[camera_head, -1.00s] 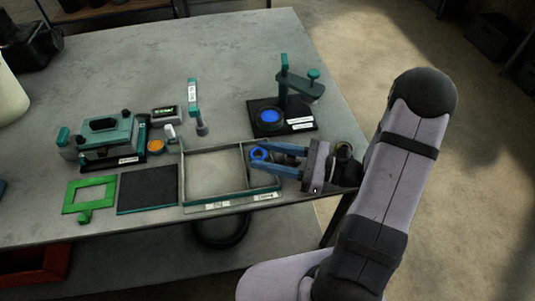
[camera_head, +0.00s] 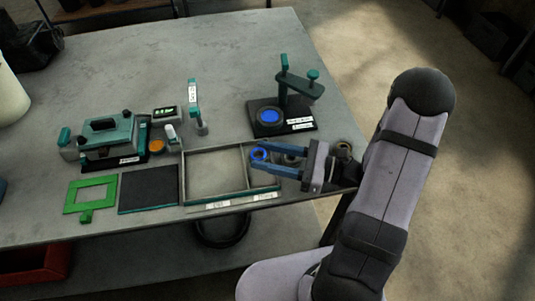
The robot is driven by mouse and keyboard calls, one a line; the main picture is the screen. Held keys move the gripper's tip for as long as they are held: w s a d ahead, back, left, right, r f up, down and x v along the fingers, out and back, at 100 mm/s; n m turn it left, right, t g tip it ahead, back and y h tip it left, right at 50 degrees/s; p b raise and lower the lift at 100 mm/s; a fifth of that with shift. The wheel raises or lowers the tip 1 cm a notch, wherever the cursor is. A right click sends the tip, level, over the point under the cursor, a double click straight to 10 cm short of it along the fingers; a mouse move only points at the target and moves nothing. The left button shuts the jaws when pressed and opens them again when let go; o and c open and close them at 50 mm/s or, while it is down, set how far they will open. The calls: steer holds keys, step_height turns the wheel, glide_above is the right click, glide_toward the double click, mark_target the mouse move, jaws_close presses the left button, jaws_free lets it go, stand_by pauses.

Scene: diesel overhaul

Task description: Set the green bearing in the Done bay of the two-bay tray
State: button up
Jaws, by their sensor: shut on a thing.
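My gripper (camera_head: 259,154), with blue fingers, reaches in from the right and is shut on a small blue ring (camera_head: 258,155). The ring is over the narrow right bay of the two-bay tray (camera_head: 213,149). I cannot tell whether it touches the tray floor. The tray's wide left bay is empty. White labels on its front edge are too small to read surely. The fingers cover part of the right bay. No green bearing shows; the held ring looks blue.
A press stand (camera_head: 296,85) with a blue disc stands behind the tray. A green frame (camera_head: 90,194), a dark mat (camera_head: 148,189), a teal fixture (camera_head: 107,138) and an orange disc (camera_head: 157,147) are at left. The back of the table is clear.

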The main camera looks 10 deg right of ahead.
steer(key=shift+f, duration=0.2)
steer(key=shift+f+b, duration=0.35)
steer(key=shift+b, duration=0.05)
steer(key=shift+f, duration=0.15)
steer(key=o, duration=1.6)
steer(key=shift+r+p, duration=3.4)
steer(key=shift+r, duration=0.2)
